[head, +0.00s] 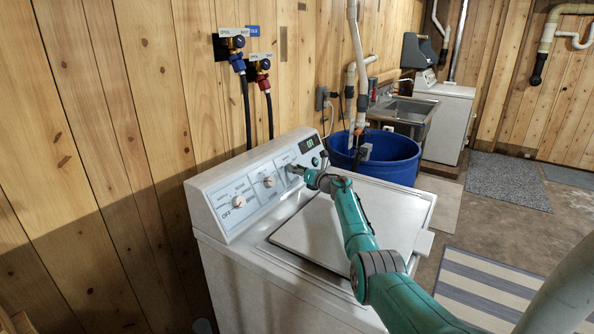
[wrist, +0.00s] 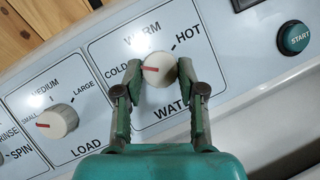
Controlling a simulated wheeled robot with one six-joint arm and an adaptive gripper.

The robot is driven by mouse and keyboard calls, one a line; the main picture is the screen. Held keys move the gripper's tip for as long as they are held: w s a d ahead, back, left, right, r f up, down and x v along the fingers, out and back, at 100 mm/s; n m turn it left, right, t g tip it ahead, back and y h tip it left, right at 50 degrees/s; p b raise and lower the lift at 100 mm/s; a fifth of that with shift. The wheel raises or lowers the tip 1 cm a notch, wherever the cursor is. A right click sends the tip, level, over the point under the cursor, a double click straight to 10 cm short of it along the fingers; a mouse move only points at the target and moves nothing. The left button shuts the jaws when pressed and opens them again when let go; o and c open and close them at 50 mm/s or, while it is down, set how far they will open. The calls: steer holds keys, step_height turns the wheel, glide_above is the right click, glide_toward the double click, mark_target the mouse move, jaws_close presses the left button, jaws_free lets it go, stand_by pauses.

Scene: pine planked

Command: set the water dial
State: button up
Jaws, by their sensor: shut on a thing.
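The water dial (wrist: 158,72) is a round white knob with a red mark on the washer's sloped panel. Its labels are COLD, WARM and HOT, and the red mark points left, toward COLD. My gripper (wrist: 157,68) is shut on the dial, with one finger on its left side and one on its right. In the head view my gripper (head: 296,170) is at the right part of the panel and mostly hides the dial. The white washer (head: 222,255) stands against the plank wall with its lid (head: 325,232) closed.
The load dial (wrist: 57,121) is to the left, its mark toward SMALL. The green START button (wrist: 294,39) is to the right, below a dark display (head: 310,144). Another dial (head: 239,201) is at the panel's left end. A blue tub (head: 398,160) stands beyond the washer.

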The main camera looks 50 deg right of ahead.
steer(key=m+g+h, duration=0.1)
steer(key=m, duration=0.1)
steer(key=m+h, duration=0.1)
steer(key=m, duration=0.2)
steer(key=shift+a+r+g, duration=0.1)
steer(key=shift+a+g, duration=0.05)
steer(key=shift+g, duration=0.25)
steer(key=m, duration=0.2)
steer(key=m+g+h, duration=0.1)
steer(key=m, duration=0.1)
steer(key=shift+w+a+r+g, duration=0.1)
steer(key=shift+g, duration=0.2)
steer(key=m+g, duration=0.1)
steer(key=m, duration=0.1)
steer(key=m+g, duration=0.1)
steer(key=m, duration=0.1)
steer(key=shift+w+r+m+g, duration=0.1)
steer(key=shift+r+m+g, duration=0.1)
steer(key=shift+m+g, duration=0.7)
steer(key=shift+m, duration=0.9)
steer(key=o, duration=1.1)
steer(key=shift+r, duration=0.1)
steer(key=shift+r, duration=0.1)
